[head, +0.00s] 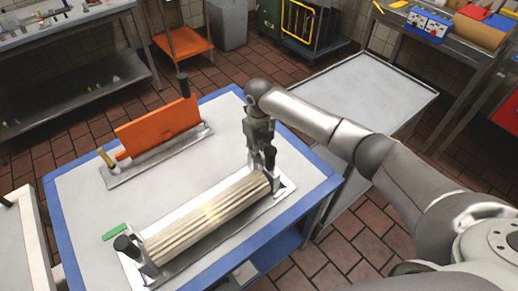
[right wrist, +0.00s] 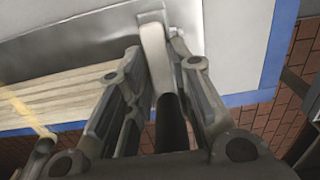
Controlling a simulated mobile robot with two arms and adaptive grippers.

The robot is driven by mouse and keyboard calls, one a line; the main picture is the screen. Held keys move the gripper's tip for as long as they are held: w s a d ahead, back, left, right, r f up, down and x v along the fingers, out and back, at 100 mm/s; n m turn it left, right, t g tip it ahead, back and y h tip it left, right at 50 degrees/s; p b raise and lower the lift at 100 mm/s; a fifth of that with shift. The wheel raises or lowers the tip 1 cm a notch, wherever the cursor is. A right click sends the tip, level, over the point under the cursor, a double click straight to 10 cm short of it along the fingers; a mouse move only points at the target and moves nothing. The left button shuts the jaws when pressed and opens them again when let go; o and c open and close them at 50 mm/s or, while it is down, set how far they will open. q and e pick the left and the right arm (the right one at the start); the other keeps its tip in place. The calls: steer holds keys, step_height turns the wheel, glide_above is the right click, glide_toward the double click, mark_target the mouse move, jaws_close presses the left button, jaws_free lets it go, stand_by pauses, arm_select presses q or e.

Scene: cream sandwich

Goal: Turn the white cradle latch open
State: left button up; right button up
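The white cradle (head: 187,208) lies on the blue-edged table with a long cream ribbed block (head: 205,215) in it. My right gripper (head: 264,160) reaches down over the cradle's right end. The gripper hides most of the latch in the head view. My left gripper is not in view.
An orange panel (head: 157,127) with a dark knob stands on a metal base behind the cradle. A green piece (head: 115,232) lies at the cradle's left end, near a black knob (head: 125,245). An empty grey table (head: 365,90) stands beyond my right arm.

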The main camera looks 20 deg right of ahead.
jaws_close()
steer(key=shift+w+d+f+n+b, duration=0.1)
steer(key=shift+d+f+n+b, duration=0.1)
steer(key=shift+n+b, duration=0.5)
steer(key=shift+w+d+r+n+b, duration=0.1)
steer(key=shift+w+d+n+b, duration=0.35)
steer(key=shift+n+b, duration=2.25)
steer(key=shift+w+r+n+b, duration=0.1)
steer(key=shift+w+n+b, duration=0.7)
steer(key=shift+n+b, duration=1.9)
steer(key=shift+w+d+r+n+b, duration=0.1)
steer(key=shift+w+d+n+b, duration=0.35)
steer(key=shift+n+b, duration=2.25)
steer(key=shift+w+a+n, duration=0.2)
steer(key=shift+a+n, duration=0.05)
steer(key=shift+n, duration=0.05)
